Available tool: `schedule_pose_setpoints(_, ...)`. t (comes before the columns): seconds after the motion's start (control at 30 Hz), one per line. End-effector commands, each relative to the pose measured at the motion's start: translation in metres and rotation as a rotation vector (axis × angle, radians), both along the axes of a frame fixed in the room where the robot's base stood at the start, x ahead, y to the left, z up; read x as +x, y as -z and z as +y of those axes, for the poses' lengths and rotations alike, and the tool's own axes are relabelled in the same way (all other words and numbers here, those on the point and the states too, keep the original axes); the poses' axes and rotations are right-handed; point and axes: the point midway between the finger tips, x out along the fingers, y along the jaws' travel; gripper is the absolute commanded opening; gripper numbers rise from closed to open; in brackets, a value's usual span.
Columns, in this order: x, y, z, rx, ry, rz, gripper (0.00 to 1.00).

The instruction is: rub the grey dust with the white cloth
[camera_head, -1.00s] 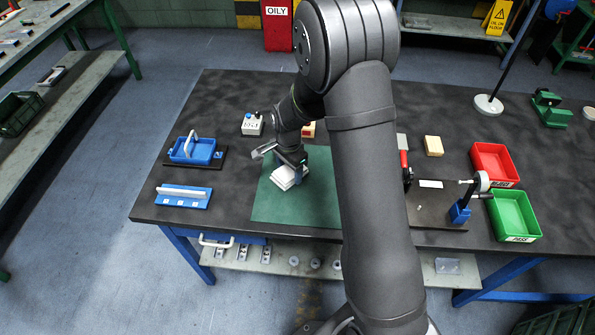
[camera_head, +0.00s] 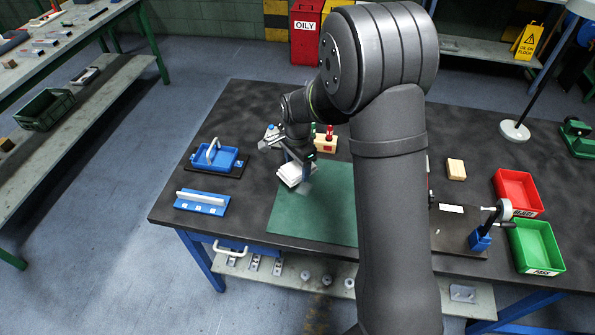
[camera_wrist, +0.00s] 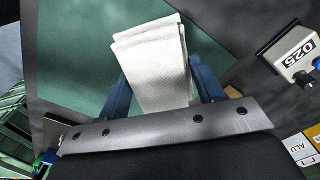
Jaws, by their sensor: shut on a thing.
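The white cloth (camera_head: 290,174) is a folded pad at the upper left part of the green mat (camera_head: 325,208), over its left edge. My gripper (camera_head: 299,158) is shut on it from above; in the wrist view the cloth (camera_wrist: 150,62) sits between the two blue fingers. A faint grey patch, which looks like the grey dust (camera_head: 305,188), shows on the mat just right of and below the cloth. I cannot tell whether the cloth presses on the mat or hovers just above it. Part of the mat is hidden behind my arm.
A blue tray with a white handle (camera_head: 227,160) and a blue block with a white bar (camera_head: 190,206) stand left of the mat. A wooden block with red knobs (camera_head: 324,146) is behind it. Red (camera_head: 528,200) and green (camera_head: 546,262) trays stand at the right.

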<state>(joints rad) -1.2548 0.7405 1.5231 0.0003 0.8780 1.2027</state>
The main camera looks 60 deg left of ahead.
Motion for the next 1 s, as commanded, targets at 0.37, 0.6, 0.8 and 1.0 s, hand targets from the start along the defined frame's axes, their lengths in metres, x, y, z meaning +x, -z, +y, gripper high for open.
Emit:
schedule_pose_setpoints(0.37,0.0,-0.021,0.0,0.0,0.0,0.0,0.4)
schedule_pose_setpoints(0.6,0.001,-0.021,0.0,0.0,0.0,0.0,0.4)
schedule_pose_setpoints(0.8,0.031,-0.022,-0.01,0.0,-0.007,0.0,0.4)
schedule_pose_setpoints(1.0,0.105,-0.024,-0.042,0.0,-0.035,0.0,0.4)
